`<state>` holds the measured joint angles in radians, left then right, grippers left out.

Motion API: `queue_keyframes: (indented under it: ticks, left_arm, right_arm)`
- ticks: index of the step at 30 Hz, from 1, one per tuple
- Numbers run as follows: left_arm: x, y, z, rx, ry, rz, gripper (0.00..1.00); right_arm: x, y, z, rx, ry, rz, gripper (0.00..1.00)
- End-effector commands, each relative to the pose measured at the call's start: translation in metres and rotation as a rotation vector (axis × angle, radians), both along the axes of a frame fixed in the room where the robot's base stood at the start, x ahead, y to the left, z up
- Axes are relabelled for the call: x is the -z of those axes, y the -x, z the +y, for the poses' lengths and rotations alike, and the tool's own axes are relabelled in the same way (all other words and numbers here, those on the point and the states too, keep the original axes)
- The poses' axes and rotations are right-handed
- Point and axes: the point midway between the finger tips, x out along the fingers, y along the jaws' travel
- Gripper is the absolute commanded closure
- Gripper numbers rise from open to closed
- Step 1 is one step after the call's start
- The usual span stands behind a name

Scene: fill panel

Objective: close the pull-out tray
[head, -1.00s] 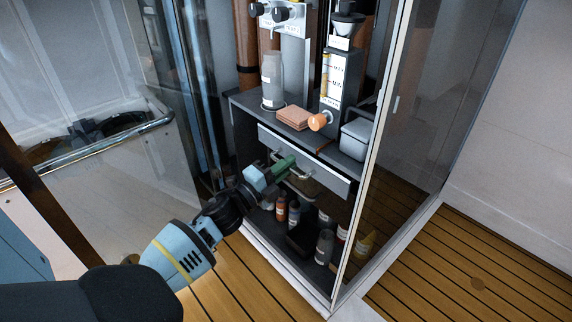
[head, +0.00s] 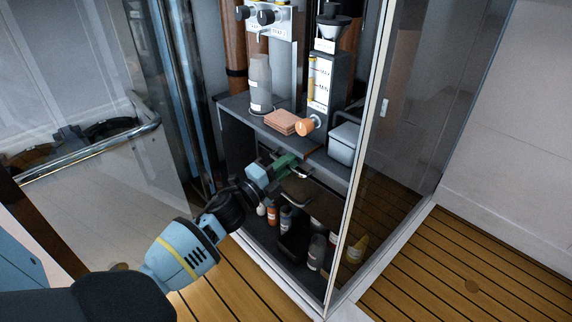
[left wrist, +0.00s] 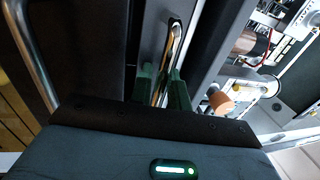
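The pull-out tray (head: 328,181) is under the worktop of the tall glass-sided cabinet, its front dark and close to the shelf edge. Whether it is fully in is hard to tell. Its metal handle (left wrist: 172,45) shows in the left wrist view as a bar running between the green fingers. My left gripper (head: 286,163) is at the tray front, its green fingers on either side of the handle and appearing shut on it. The fingers also show in the left wrist view (left wrist: 161,90). My right gripper is not in view.
On the worktop (head: 240,106) stand a grey bottle (head: 260,84), pink blocks (head: 282,122), an orange knob (head: 305,126) and a grey box (head: 344,143). Several bottles stand on the lower shelf. A glass panel (head: 385,150) closes the right side. The wooden floor is clear at right.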

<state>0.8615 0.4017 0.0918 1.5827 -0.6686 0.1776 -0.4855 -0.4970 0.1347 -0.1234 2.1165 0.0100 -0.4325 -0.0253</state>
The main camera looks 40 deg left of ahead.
Motion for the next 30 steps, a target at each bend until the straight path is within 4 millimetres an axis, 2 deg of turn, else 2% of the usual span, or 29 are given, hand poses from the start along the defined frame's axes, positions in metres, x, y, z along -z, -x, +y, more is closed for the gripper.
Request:
queue_keyframes:
  ticks: [20,23,30]
  left_arm:
    - [0.003,0.003,-0.001,0.001,0.001,0.006,0.75]
    - [0.004,0.011,0.0,0.002,0.002,0.006,0.75]
    - [0.009,0.046,0.003,0.0,0.002,0.003,0.75]
  right_arm:
    - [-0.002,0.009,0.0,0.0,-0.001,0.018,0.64]
    - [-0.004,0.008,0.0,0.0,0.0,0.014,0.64]
    - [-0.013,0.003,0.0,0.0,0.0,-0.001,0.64]
